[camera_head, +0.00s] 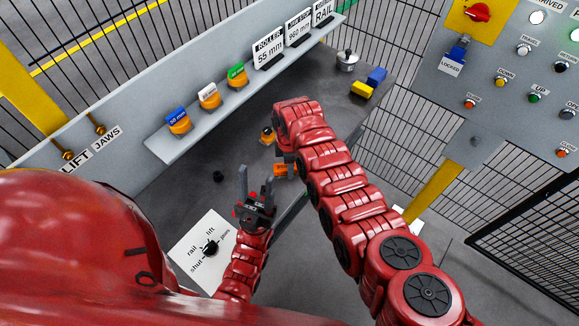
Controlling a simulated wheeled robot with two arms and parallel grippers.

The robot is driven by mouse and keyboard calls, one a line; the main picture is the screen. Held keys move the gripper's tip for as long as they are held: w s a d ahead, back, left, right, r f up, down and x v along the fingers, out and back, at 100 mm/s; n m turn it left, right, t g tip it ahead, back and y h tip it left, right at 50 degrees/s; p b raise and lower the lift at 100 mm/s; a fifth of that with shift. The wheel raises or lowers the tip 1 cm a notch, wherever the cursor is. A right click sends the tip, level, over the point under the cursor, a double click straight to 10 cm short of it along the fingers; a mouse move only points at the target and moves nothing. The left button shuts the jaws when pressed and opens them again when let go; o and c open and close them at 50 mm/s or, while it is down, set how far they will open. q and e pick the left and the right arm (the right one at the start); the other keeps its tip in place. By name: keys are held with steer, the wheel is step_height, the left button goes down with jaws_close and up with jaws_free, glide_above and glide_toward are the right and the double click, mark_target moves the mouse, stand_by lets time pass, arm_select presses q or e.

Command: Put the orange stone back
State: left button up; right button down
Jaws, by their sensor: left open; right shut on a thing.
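A small bright orange block, which looks like the orange stone (281,170), shows at the tip of my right gripper (285,164). My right gripper points down and is shut on it, low over the grey table; its fingers are partly hidden by the wrist. My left gripper (257,188) is open and empty, its two fingers pointing up the picture, just left of and below the orange block. On the grey shelf (195,135) stand stones with blue (177,119), white (208,94) and green (237,74) tops.
A yellowish-orange and dark piece (267,136) is beside my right wrist. A white card with a black knob (209,248) lies at lower left. A silver pot (347,61), a yellow block (361,90) and a blue block (377,76) stand at the back right. A control panel (510,70) is at right.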

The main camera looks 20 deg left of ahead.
steer(key=shift+c, duration=2.2)
jaws_free()
steer(key=shift+f, duration=0.15)
step_height(320, 180, up, 8)
steer(key=p, duration=0.6)
steer(key=shift+f, duration=0.1)
step_height(320, 180, up, 5)
steer(key=shift+f+b, duration=0.2)
steer(key=shift+b, duration=0.35)
